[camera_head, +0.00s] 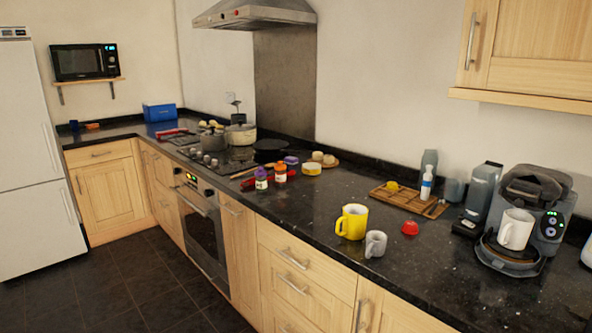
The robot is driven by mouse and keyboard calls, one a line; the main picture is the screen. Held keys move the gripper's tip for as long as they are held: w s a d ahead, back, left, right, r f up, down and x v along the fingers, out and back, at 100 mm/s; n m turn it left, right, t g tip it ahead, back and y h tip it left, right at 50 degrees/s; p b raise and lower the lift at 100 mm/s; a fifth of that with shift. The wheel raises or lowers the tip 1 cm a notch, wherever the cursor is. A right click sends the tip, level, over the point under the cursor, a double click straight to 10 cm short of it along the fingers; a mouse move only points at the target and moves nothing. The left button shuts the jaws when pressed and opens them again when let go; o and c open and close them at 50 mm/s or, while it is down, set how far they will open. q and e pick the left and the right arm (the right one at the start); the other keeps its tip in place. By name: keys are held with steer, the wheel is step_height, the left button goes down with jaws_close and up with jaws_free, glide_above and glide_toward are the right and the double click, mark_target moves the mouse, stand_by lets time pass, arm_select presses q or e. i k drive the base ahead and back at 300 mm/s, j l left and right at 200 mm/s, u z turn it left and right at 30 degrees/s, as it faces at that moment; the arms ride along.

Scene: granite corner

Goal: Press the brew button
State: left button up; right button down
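The coffee machine (528,215) stands on the dark counter at the right, with a grey body and a dark top. Its small button panel (551,226) is on the right front and shows lit green marks. Which mark is the brew button is too small to tell. A white mug (515,229) stands on the machine's round drip base, in front of the body. Neither of my grippers shows in the head view.
A yellow mug (352,222), a grey mug (375,244) and a small red object (410,228) stand left of the machine. A wooden tray (408,202) lies behind them. A wall cabinet (528,48) hangs above. The front counter between the grey mug and the machine is clear.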

mark_target(550, 231)
steer(key=z, duration=1.35)
steer(key=i+j+z, duration=0.15)
steer(key=i+j, duration=0.15)
steer(key=i, duration=0.15)
steer(key=i+j+z, duration=0.15)
steer(key=i+j, duration=0.15)
steer(key=i, duration=0.15)
